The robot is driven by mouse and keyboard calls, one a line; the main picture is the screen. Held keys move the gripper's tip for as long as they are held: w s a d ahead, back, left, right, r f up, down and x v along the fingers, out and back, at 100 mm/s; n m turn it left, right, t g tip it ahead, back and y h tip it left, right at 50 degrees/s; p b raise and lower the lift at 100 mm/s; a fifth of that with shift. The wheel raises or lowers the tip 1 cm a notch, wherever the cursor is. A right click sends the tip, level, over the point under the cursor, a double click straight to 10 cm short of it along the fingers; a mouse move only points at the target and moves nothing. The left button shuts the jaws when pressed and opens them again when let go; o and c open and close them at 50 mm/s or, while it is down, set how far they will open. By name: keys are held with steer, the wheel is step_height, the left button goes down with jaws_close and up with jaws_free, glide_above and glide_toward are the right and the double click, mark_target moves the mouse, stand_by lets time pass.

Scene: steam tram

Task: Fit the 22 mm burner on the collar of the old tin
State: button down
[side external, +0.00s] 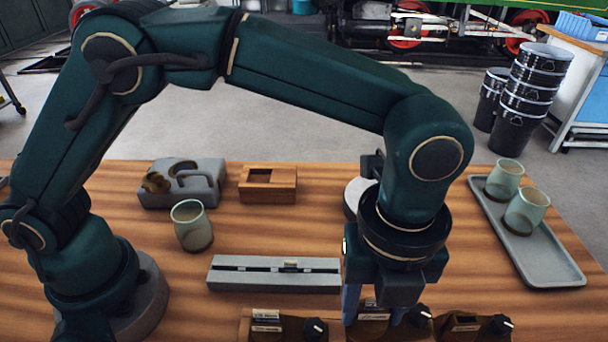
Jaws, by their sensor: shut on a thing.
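My gripper (376,312) points down over the front of the table, with blue fingers on either side of the middle brown tin's top. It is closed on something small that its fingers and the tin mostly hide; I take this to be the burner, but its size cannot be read. Three brown tins with labels and dark knobs stand along the front edge: a left tin (287,327), a middle tin (374,325) and a right tin (474,326). I cannot tell which is the old tin. The collar under the gripper is hidden, so contact cannot be judged.
A grey block (207,190) holds brass-coloured parts (156,182). Near it are a wooden block (268,190) and a greenish glass (192,228). A slotted grey bar (272,277) lies left of my gripper. A grey tray (543,262) at right carries two glasses (525,211).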

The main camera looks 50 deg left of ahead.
mark_target(368, 322)
steer(key=shift+f, duration=1.6)
steer(key=shift+f, duration=0.2)
steer(key=shift+c, duration=1.5)
jaws_free()
steer(key=shift+w+a+r, duration=0.1)
steer(key=shift+r, duration=1.25)
steer(key=shift+a+r, duration=0.1)
steer(key=shift+r, duration=1.2)
steer(key=w+a+r+n+t+h, duration=0.1)
steer(key=a+r+n+t, duration=0.1)
steer(key=a+r+n, duration=0.7)
steer(key=s+a+f+n+t, duration=0.1)
steer(key=s+a+n, duration=0.2)
steer(key=a+n, duration=0.4)
steer(key=s+a+f+n+t+y, duration=0.1)
steer(key=s+a+n+t, duration=0.1)
steer(key=s+a+n, duration=0.2)
steer(key=a+n, duration=0.3)
steer(key=n, duration=0.4)
steer(key=shift+s+a+f+t, duration=0.2)
steer(key=shift+s+f+t, duration=0.05)
steer(key=shift+f+t, duration=0.1)
